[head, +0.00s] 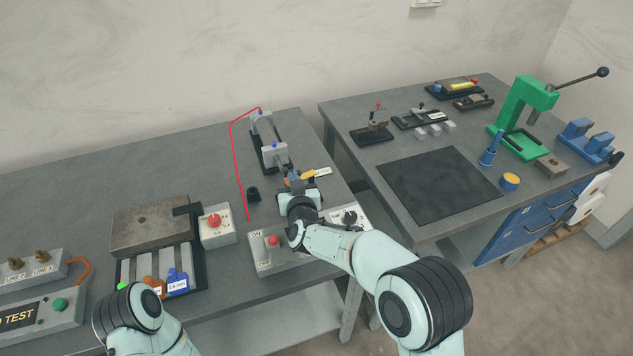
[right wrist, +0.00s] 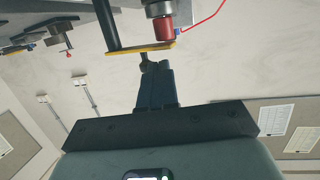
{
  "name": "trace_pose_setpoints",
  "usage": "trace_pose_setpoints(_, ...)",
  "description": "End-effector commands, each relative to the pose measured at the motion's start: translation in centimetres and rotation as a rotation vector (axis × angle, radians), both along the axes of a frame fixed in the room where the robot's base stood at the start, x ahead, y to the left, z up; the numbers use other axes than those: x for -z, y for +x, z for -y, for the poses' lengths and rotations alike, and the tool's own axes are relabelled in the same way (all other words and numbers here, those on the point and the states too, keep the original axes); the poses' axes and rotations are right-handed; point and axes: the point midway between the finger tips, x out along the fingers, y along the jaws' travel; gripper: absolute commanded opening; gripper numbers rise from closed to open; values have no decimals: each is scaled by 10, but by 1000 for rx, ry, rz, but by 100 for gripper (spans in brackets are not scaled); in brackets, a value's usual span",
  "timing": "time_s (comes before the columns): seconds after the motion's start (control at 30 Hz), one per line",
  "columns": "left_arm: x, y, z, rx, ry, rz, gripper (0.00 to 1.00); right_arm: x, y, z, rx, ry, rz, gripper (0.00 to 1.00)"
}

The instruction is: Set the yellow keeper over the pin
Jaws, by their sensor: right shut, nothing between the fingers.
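The yellow keeper (head: 308,175) shows as a small strip just beyond my right wrist in the head view. In the right wrist view the keeper (right wrist: 140,48) is a flat yellow bar, running from the end of a dark rod (right wrist: 107,25) to beside a red-ended cylinder (right wrist: 164,25). My right gripper (right wrist: 150,62) is shut and empty, its fingertips close to the bar; I cannot tell whether they touch it. In the head view my right gripper (head: 292,182) is partly hidden by its wrist. I cannot make out the pin for certain. My left gripper's fingers are not visible.
A fixture with grey blocks (head: 275,154) stands behind my right gripper, with a red cord (head: 236,160) to its left. A grey control box (head: 266,262) with a red button lies in front. A black cup (head: 253,195) stands left of the gripper.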

Motion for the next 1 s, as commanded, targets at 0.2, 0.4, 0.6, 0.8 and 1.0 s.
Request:
trace_pose_setpoints(0.2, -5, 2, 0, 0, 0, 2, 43, -1, 7, -8, 0, 0, 0, 0)
trace_pose_setpoints(0.4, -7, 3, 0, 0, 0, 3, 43, -1, 11, -11, 0, 0, 0, 0)
trace_pose_setpoints(0.6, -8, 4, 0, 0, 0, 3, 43, 0, 13, -12, 0, 0, 0, 0)
trace_pose_setpoints(0.8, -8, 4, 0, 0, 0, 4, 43, 0, 13, -12, 0, 0, 0, 0)
trace_pose_setpoints(1.0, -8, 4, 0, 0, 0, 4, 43, 0, 13, -12, 0, 0, 0, 0)
